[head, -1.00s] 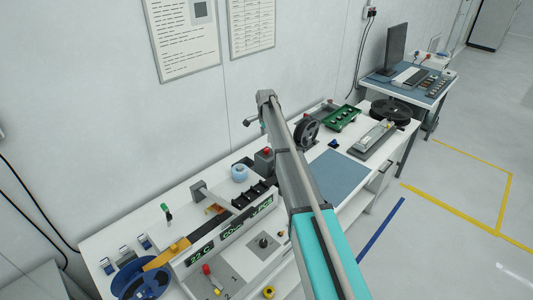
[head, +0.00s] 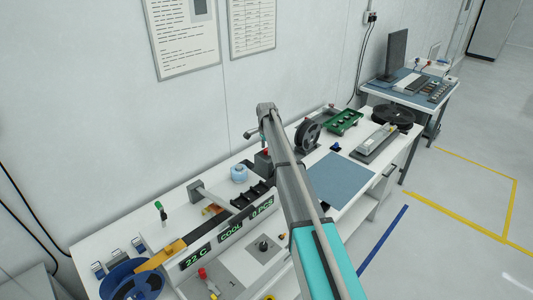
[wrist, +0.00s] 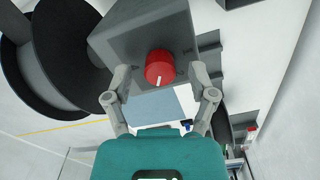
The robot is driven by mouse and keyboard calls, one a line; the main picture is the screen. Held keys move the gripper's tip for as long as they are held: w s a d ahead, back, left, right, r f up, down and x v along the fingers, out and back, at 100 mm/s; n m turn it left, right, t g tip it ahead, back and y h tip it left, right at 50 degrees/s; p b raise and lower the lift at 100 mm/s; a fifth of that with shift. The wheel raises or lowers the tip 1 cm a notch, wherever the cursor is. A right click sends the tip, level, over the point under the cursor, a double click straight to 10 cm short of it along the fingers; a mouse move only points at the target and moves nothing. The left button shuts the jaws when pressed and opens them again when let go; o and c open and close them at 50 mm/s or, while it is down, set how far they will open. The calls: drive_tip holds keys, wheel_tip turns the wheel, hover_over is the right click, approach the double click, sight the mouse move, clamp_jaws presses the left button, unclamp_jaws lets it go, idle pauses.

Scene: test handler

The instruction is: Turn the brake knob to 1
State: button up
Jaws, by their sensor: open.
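A round red knob (wrist: 160,67) with a white pointer line sits on a grey box (wrist: 135,38) in the wrist view. The pointer aims down in the picture, slightly left. Small dark marks flank the knob; I cannot read them. My gripper (wrist: 160,75) is open, with one finger on each side of the knob in the picture; I cannot tell how far they are from it. In the head view, the knob (head: 265,152) and its grey box (head: 262,165) show small beside my arm, and the gripper's fingers cannot be made out.
A black reel (wrist: 70,50) stands close to the box in the wrist view. The blue-grey mat (head: 345,180) is clear.

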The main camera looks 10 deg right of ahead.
drive_tip(key=shift+f, duration=0.2)
clamp_jaws()
idle(0.5)
